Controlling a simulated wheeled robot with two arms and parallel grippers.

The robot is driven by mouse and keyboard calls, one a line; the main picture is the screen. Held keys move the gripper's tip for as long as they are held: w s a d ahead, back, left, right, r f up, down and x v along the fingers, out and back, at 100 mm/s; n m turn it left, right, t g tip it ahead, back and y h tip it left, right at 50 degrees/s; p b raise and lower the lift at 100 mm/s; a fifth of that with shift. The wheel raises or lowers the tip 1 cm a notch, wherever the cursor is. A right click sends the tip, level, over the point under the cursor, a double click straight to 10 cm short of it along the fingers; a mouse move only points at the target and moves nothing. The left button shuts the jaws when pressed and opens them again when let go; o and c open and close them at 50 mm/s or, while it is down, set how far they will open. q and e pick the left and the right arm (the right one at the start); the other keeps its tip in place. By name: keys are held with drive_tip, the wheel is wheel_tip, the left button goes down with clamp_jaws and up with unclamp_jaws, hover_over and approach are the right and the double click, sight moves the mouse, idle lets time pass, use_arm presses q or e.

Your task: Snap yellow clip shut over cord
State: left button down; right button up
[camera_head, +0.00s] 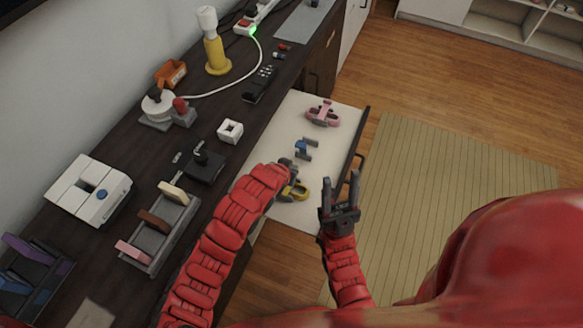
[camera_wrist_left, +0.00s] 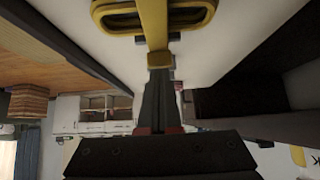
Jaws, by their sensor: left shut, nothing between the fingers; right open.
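The yellow clip (camera_head: 301,192) lies in the open white drawer, close by my left gripper (camera_head: 289,170), which partly hides it. In the left wrist view the clip (camera_wrist_left: 155,28) shows a looped body and a narrow stem ending in a small block. My left gripper (camera_wrist_left: 160,78) is shut and empty, its fingertips at that block; I cannot tell whether they touch. I cannot make out any cord at the clip. A white cord (camera_head: 237,82) curves over the dark desk. My right gripper (camera_head: 341,187) is open and empty, right of the clip near the drawer front.
The drawer (camera_head: 283,125) also holds a pink object (camera_head: 322,113) and a blue object (camera_head: 306,148). Its dark front edge (camera_head: 356,150) stands beside my right gripper. The floor mat (camera_head: 440,190) is clear.

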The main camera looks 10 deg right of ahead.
use_arm(q)
drive_tip(key=shift+r+p, duration=0.35)
drive_tip(key=shift+r, duration=0.65)
drive_tip(key=w+r+v, duration=0.1)
drive_tip(key=v, duration=1.1)
drive_tip(key=shift+d+r, duration=0.25)
drive_tip(key=shift+d, duration=0.05)
drive_tip(key=shift+s, duration=0.1)
